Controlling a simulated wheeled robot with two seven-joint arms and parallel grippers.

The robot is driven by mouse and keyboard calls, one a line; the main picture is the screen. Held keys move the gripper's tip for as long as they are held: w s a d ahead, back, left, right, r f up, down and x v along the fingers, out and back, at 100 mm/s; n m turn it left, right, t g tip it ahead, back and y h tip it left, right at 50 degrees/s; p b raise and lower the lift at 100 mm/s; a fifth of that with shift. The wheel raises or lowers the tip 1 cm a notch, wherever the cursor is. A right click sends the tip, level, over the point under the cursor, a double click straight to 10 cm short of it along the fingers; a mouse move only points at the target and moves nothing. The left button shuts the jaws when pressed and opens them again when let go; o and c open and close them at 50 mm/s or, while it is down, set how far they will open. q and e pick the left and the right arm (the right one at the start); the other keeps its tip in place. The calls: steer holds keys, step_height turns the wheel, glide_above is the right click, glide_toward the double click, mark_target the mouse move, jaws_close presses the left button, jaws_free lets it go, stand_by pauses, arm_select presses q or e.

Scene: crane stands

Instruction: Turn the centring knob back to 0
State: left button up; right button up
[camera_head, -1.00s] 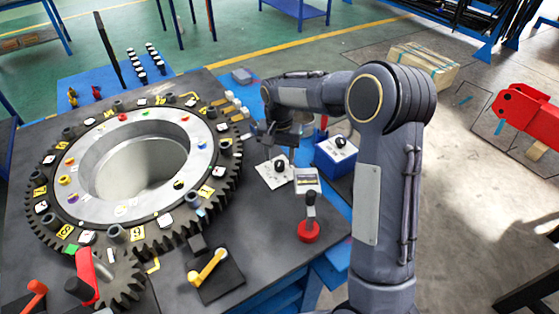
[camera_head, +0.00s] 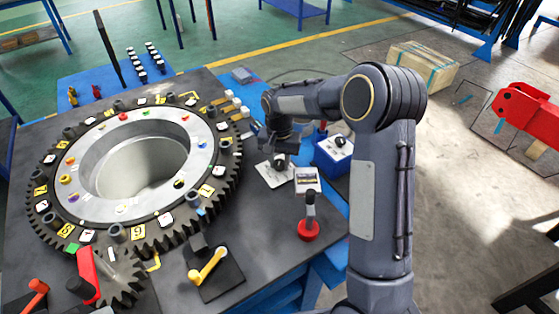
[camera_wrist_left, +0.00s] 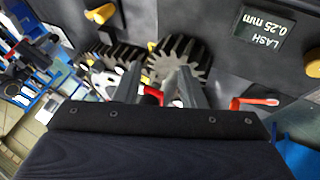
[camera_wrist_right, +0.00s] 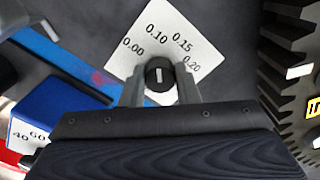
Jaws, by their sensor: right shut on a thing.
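The centring knob (camera_wrist_right: 160,72) is a small black knob with a white line, on a white scale plate (camera_wrist_right: 178,32) marked 0.00 to 0.20. The line points roughly toward 0.10. My right gripper (camera_wrist_right: 161,88) is shut on the knob, one finger on each side. In the head view the knob (camera_head: 281,162) and its plate (camera_head: 268,178) are partly covered by my right gripper (camera_head: 280,152). My left gripper (camera_wrist_left: 160,88) shows only in the left wrist view. Its fingers are apart, with a red part seen between them near a dark pinion (camera_wrist_left: 180,58).
The large toothed ring (camera_head: 60,225) fills the table's left side. A red-based lever (camera_head: 309,230) and a yellow crank (camera_head: 208,266) stand toward the front. A blue box with another black knob (camera_head: 339,141) stands right of the plate.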

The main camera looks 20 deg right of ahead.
mark_target(279, 162)
steer(key=n, duration=0.4)
steer(key=shift+n, duration=2.4)
steer(key=shift+r, duration=0.1)
steer(key=o, duration=1)
steer(key=shift+c, duration=0.2)
step_height(279, 162, up, 7)
steer(key=shift+r+b, duration=0.2)
steer(key=shift+b, duration=0.35)
steer(key=shift+r, duration=0.15)
